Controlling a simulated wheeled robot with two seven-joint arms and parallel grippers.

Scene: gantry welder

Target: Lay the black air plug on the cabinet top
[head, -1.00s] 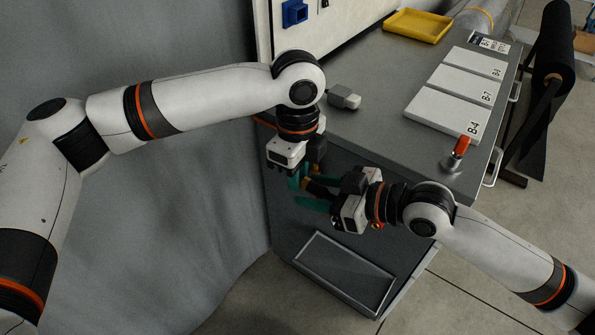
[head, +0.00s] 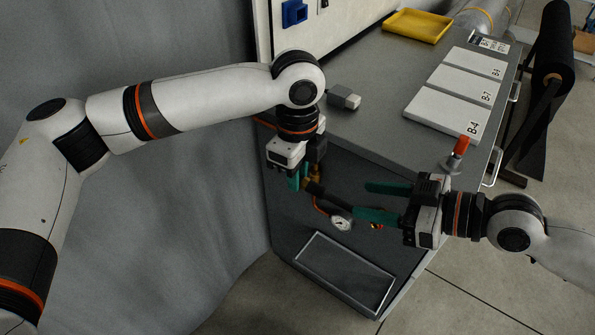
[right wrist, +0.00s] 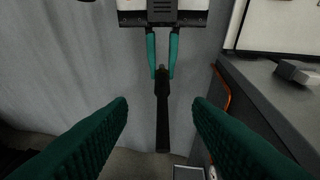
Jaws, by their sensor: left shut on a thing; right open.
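The black air plug (head: 325,195) is a dark rod at the front of the cabinet. My left gripper (head: 303,182) is shut on one end of it, and its other end points toward my right gripper. In the right wrist view the plug (right wrist: 162,115) hangs between the green fingers of my left gripper (right wrist: 162,65). My right gripper (head: 361,200) is open and empty, its green fingers apart, to the right of the plug's free end. The grey cabinet top (head: 385,85) is behind and above both grippers. The plug's held end is partly hidden.
On the cabinet top are a grey connector (head: 344,97), white labelled plates (head: 447,112), a yellow tray (head: 418,25) and a red-capped item (head: 457,155). A pressure gauge (head: 341,223) sits on the cabinet front. The top's middle is clear.

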